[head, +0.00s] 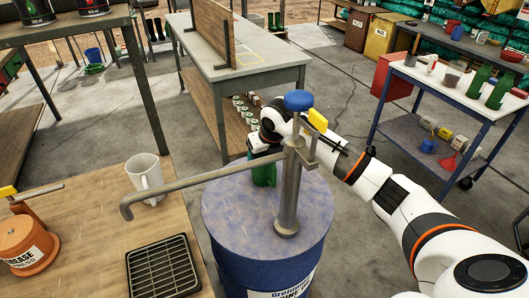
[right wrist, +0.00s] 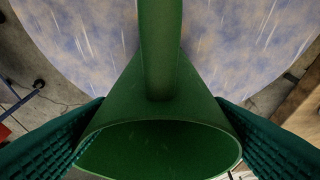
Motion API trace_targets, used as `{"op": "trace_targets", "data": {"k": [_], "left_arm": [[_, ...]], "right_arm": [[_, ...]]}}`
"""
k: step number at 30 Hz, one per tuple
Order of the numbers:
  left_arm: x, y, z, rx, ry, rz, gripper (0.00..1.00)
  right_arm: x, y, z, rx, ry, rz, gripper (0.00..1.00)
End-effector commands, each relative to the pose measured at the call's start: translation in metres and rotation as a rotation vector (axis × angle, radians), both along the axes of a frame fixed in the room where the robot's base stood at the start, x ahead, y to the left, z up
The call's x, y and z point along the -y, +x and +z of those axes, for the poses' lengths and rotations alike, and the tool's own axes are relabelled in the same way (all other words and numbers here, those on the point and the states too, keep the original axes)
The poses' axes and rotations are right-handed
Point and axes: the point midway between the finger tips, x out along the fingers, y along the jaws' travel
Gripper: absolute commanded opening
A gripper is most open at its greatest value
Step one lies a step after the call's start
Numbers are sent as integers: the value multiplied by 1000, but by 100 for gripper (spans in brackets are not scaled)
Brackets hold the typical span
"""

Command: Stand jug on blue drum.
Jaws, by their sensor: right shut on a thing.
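The blue drum (head: 248,215) stands in the middle of the head view, with a grey metal pump (head: 290,190) rising from its top. The green jug (head: 264,174) is at the drum top's far edge, behind the pump, partly hidden by my right gripper. My right gripper (head: 262,152) is shut on it from above. In the right wrist view the jug (right wrist: 160,145) sits between the teal fingers, its wide mouth toward the camera and the mottled drum top (right wrist: 85,40) beyond. Whether its base touches the drum is unclear. My left gripper is not in view.
A grey workbench (head: 245,72) stands behind. A blue-legged trolley (head: 455,90) stands at right.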

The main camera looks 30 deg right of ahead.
Motion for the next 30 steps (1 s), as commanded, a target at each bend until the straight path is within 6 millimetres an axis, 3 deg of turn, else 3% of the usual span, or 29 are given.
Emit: {"op": "trace_targets", "data": {"k": [9, 10, 13, 24, 30], "left_arm": [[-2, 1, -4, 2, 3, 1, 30], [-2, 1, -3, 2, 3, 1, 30], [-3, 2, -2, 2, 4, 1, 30], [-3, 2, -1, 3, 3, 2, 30], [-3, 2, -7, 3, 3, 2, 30]], "right_arm": [[0, 1, -3, 3, 0, 0, 27], [0, 1, -2, 2, 0, 0, 77], [0, 0, -2, 2, 0, 0, 93], [0, 0, 4, 3, -1, 1, 94], [0, -12, 33, 7, -1, 2, 94]]}}
